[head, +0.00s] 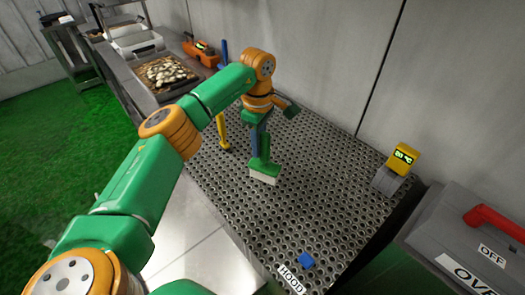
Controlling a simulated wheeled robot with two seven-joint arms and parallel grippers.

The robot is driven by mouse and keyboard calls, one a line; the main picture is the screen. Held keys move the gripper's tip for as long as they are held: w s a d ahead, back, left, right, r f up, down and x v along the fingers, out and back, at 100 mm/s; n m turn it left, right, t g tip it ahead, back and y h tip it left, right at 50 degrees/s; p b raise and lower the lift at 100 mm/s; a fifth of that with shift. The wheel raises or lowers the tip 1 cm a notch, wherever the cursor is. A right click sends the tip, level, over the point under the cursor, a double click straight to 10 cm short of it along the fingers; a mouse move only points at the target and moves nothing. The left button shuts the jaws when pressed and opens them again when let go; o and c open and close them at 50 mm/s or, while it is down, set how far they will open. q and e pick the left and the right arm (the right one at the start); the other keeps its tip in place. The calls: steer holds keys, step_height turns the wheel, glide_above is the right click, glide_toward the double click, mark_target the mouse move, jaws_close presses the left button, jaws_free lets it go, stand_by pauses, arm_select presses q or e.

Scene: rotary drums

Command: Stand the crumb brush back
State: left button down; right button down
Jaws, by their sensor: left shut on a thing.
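The crumb brush (262,168) has a blue handle, a green head and pale bristles. It is upright with the bristles down, over the perforated metal table (325,195). My left gripper (260,119) is shut on the upper part of its handle, and the wrist hides the top. I cannot tell whether the bristles touch the table. My right gripper is not in view.
A blue square (306,260) lies near the HOOD label (291,278). A yellow display (403,159) stands at the right, near a grey OVEN box (470,245) with a red handle. A yellow upright piece (222,131) is left of the brush. A tray (160,90) of pale pieces is farther back.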

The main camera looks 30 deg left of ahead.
arm_select(q)
steer(key=f+p, duration=0.2)
steer(key=f, duration=0.1)
steer(key=shift+d+f, duration=0.1)
steer(key=shift+d, duration=0.1)
steer(key=shift+f, duration=0.35)
steer(key=shift+w+f, duration=0.15)
steer(key=shift+f, duration=0.1)
steer(key=c, duration=0.7)
jaws_free()
steer(key=shift+r, duration=0.1)
